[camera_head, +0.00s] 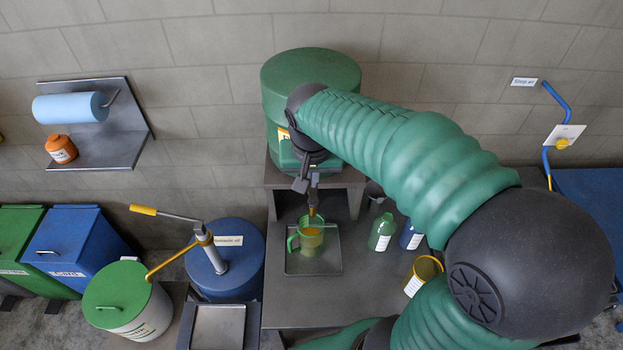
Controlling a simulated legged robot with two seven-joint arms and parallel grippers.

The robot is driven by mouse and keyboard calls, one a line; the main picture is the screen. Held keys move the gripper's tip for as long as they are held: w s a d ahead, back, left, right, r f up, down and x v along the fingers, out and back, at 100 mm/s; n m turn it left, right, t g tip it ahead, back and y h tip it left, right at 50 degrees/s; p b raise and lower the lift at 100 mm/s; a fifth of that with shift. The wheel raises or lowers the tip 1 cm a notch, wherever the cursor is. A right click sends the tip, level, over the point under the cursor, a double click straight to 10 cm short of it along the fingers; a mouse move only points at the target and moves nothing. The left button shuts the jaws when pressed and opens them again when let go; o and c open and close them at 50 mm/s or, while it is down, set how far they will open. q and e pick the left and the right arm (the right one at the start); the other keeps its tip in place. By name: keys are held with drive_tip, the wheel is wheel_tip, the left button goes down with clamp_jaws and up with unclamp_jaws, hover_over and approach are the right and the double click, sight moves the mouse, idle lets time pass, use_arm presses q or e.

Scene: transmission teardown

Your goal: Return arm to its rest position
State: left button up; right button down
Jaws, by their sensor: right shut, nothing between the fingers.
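My right arm, in a green ribbed sleeve, reaches across the head view from the lower right toward the back wall. Its gripper (306,186) points down in front of the large green drum (310,75). The gripper is shut and empty. It is above a green translucent jug (311,240) with amber liquid in it, and the fingers look apart from the jug. The jug stands upright on a shallow metal tray (313,268) under a small brass-coloured tap (313,213). The arm hides part of the drum and the bench behind it. My left gripper is out of view.
A green bottle (381,232), a blue bottle (411,237) and a yellow container (423,272) stand on the bench (360,293) close to my arm. A blue drum (229,262) with a hand pump and a green-lidded bin (125,300) stand left of the bench.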

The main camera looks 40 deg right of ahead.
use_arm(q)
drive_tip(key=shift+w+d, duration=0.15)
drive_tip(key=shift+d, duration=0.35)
use_arm(e)
drive_tip(key=shift+d+r, duration=0.3)
drive_tip(key=shift+d, duration=0.1)
drive_tip(key=shift+s, duration=0.1)
